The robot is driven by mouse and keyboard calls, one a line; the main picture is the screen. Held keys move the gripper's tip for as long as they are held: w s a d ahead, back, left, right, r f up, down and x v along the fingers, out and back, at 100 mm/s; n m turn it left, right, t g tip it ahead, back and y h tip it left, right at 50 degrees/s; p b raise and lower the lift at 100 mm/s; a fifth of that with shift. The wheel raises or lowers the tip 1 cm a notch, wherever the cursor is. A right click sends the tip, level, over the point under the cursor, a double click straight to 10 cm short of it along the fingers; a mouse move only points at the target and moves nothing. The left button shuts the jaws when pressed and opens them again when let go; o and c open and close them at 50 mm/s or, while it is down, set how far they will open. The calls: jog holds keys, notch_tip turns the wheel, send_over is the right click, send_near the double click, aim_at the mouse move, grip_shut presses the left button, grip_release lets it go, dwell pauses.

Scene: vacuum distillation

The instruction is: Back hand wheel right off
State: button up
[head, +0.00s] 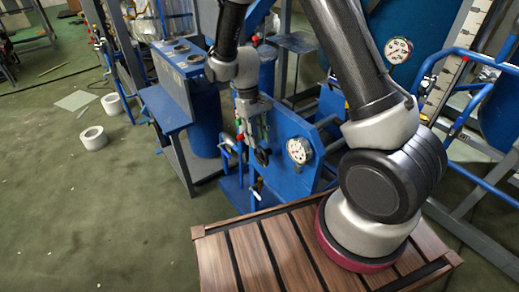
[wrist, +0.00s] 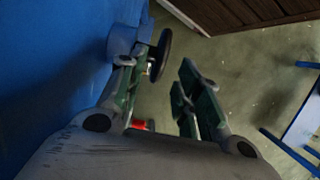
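A dark round hand wheel (wrist: 160,56) shows nearly edge-on in the wrist view, on a short stem from a blue wall. It also shows small and dark in the head view (head: 262,156), just below my gripper (head: 252,138). In the wrist view, my gripper (wrist: 159,70) has its two green-and-grey fingers spread apart. The wheel appears near the left fingertip, in the gap between the fingers; I cannot tell whether they touch. Nothing is held. Part of the wheel's stem is hidden behind the left finger.
A blue panel with a gauge (head: 299,151) stands close right of my gripper. A blue cabinet (head: 180,60) stands to the left. A slatted wooden top (head: 260,255) lies in front. White rings (head: 93,138) lie on the open green floor at left.

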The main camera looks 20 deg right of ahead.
aim_at(261, 147)
jog(key=v, duration=0.5)
jog(key=s, duration=0.1)
jog(key=s+d, duration=0.1)
jog(key=s, duration=0.1)
jog(key=shift+s, duration=0.2)
jog(key=shift+s+d+f+t+y, duration=0.15)
jog(key=shift+s+f+t, duration=0.2)
jog(key=shift+f+t, duration=0.2)
jog(key=shift+s+d+f+t+y, duration=0.15)
jog(key=shift+s+f+t, duration=0.2)
jog(key=shift+f+t, duration=0.15)
jog(key=shift+w+a+f+t, duration=0.25)
jog(key=shift+w+f+t, duration=0.2)
jog(key=shift+w+f, duration=0.15)
notch_tip(261, 147, down, 7)
jog(key=shift+w+f, duration=0.1)
grip_shut()
